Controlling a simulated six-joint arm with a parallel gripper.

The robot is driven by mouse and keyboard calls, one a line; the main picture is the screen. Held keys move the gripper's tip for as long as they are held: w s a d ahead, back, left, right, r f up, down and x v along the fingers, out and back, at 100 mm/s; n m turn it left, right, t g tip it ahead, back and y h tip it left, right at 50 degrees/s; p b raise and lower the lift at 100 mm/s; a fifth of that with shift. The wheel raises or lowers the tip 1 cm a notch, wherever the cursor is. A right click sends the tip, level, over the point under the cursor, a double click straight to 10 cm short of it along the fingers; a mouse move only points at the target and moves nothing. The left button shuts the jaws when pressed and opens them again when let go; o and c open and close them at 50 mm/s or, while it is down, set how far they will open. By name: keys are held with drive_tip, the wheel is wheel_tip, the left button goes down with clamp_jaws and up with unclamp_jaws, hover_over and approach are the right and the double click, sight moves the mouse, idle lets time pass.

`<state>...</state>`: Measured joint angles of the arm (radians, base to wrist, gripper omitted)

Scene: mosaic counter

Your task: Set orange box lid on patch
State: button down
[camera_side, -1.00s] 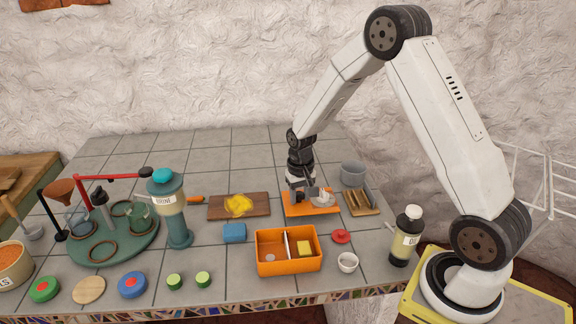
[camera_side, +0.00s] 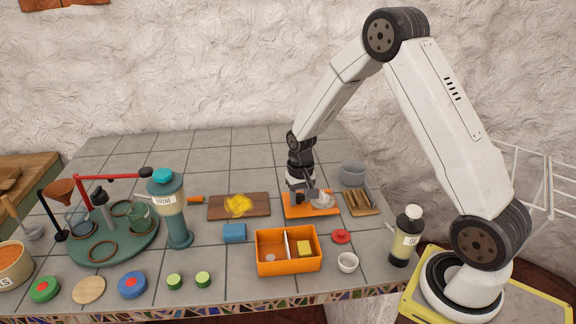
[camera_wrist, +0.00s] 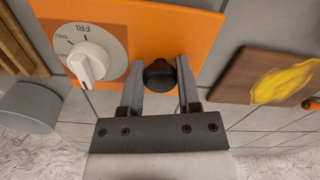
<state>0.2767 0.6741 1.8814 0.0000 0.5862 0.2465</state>
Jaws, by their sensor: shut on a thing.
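The orange box lid (camera_side: 325,211) is a flat orange plate lying at the back right of the counter; it also shows in the wrist view (camera_wrist: 190,30). It carries a white day dial (camera_wrist: 90,55) marked FRI and THU, and a black knob (camera_wrist: 159,75). My gripper (camera_wrist: 160,80) is shut on the black knob, one finger on each side. In the side view my gripper (camera_side: 300,196) is low over the lid, and I cannot tell whether the lid touches the counter. The open orange box (camera_side: 288,265) stands in front. I cannot make out which area is the patch.
A brown board (camera_side: 258,212) with a yellow piece (camera_side: 238,205) lies left of the lid. A slotted wooden block (camera_side: 361,203) and a grey cup (camera_side: 353,173) are close on its right. A blue block (camera_side: 234,232), red piece (camera_side: 341,236) and dark bottle (camera_side: 405,238) stand nearer.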

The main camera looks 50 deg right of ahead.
drive_tip(key=shift+f, duration=0.25)
idle(0.8)
drive_tip(key=shift+c, duration=1.2)
unclamp_jaws()
drive_tip(key=shift+r, duration=0.1)
drive_tip(key=shift+r, duration=3.4)
